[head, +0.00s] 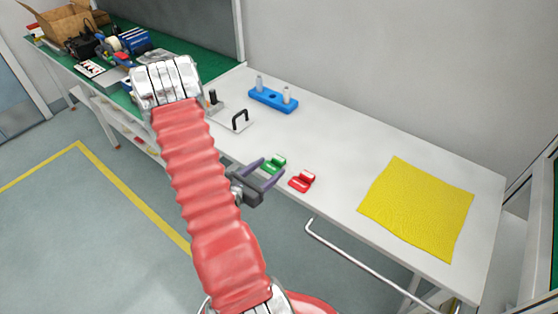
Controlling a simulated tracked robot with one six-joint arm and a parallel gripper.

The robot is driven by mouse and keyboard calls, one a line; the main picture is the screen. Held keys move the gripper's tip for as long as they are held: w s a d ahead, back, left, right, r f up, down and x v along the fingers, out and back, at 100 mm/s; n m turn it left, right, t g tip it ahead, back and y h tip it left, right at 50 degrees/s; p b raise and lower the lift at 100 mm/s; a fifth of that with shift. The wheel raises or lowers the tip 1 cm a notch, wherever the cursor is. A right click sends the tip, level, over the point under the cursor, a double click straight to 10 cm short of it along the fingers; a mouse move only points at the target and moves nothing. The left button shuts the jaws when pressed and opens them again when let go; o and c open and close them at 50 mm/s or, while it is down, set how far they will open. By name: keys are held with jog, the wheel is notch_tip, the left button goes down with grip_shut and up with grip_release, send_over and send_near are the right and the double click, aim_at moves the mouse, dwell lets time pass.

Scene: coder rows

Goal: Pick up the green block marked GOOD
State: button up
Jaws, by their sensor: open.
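A small green block (277,161) lies near the front edge of the white table, left of a red block (302,181). I cannot read any marking on either block. My gripper (273,167) is open, with its two dark purple fingers apart and pointing toward the table. In the head view the green block appears beyond and between the fingertips, and the fingers cover part of it. I cannot tell how far the fingertips are from it.
A yellow cloth (418,208) lies on the right of the white table (340,144). Behind are a blue holder (272,99) with light cylinders and a plate with a black handle (240,119). A cluttered green bench (185,53) stands far left. A metal rail (350,257) runs along the table's front.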

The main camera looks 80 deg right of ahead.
aim_at(276, 161)
jog(key=shift+w+x, duration=0.15)
jog(key=shift+x, duration=1.15)
jog(key=shift+w+x, duration=0.15)
jog(key=shift+x, duration=1.15)
jog(key=shift+d, duration=0.1)
jog(key=shift+c, duration=0.2)
jog(key=c, duration=1.1)
